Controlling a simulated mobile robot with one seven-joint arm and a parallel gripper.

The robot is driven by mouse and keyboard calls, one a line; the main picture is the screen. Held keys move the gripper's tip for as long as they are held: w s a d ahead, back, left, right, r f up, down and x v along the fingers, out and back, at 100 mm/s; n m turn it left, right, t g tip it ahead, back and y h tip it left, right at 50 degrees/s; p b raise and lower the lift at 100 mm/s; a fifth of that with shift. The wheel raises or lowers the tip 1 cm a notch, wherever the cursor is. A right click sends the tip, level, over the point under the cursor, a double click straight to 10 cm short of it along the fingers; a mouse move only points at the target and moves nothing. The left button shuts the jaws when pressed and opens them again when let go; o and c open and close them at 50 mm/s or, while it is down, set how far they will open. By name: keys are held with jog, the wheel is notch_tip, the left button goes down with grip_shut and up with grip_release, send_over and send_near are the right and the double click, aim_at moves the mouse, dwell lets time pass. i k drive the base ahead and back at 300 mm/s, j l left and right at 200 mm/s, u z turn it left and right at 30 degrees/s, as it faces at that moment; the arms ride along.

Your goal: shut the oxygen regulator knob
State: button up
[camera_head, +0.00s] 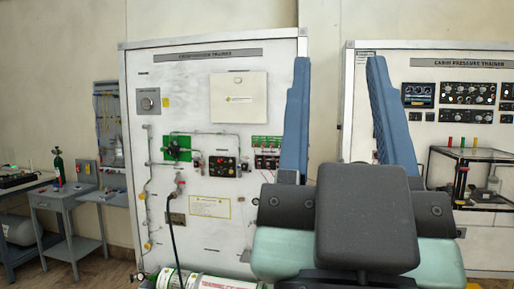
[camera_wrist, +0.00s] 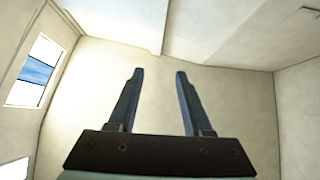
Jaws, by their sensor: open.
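The oxygen trainer panel (camera_head: 165,70) stands upright against the wall, left of centre in the head view. A small green plate (camera_head: 186,142) on it carries a dark green round part (camera_head: 174,149) that looks like the regulator knob; its setting is too small to read. My gripper (camera_head: 338,62) is open and empty, its two blue fingers pointing up, to the right of the panel and apart from the knob. The wrist view shows the open fingers (camera_wrist: 159,73) against bare wall and ceiling, with no knob in sight.
Gas cylinders (camera_head: 215,280) lie at the panel's foot, and a black hose (camera_head: 172,225) hangs down its front. A grey side table (camera_head: 60,196) with a small green bottle (camera_head: 58,168) stands left. The cabin pressure trainer (camera_head: 470,58) stands right.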

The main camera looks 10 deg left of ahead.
aim_at(170, 151)
jog(key=i+j, duration=2.45)
jog(key=i, duration=0.15)
jog(key=k+j+u, duration=0.05)
jog(key=j, duration=0.05)
